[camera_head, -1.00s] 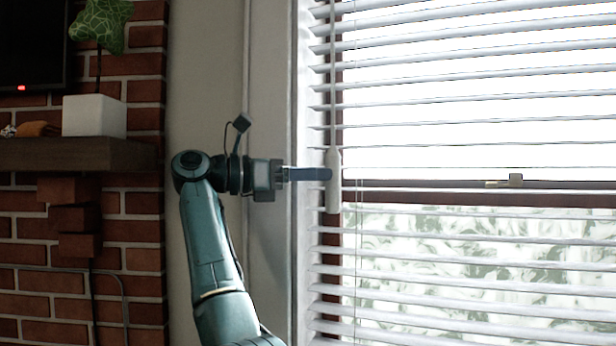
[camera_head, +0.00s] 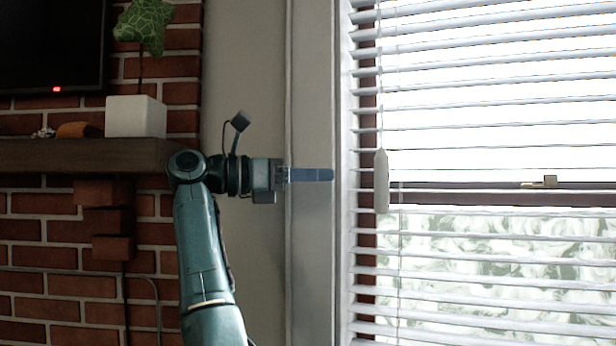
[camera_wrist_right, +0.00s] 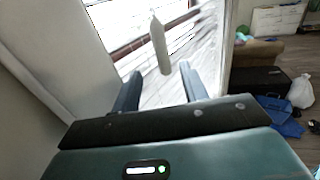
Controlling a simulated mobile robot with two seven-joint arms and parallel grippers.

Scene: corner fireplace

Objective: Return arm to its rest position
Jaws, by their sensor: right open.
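My right arm (camera_head: 205,240) rises from the bottom of the head view and bends at the elbow-like joint toward the window. My right gripper (camera_head: 328,175) points right, level, in front of the pale window frame. In the right wrist view my right gripper (camera_wrist_right: 158,82) has its two fingers well apart with nothing between them. The white blind wand (camera_head: 381,182) hangs to the right of the fingertips, apart from them in the head view. It also shows beyond the fingers in the wrist view (camera_wrist_right: 160,48). My left gripper is not in view.
White slatted blinds (camera_head: 490,120) cover the window at right. A wooden mantel (camera_head: 80,156) with a white plant pot (camera_head: 136,116) juts from the brick wall (camera_head: 60,300) close behind my arm. The wrist view shows a dark box (camera_wrist_right: 255,78) and a white bag (camera_wrist_right: 301,91) on the floor.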

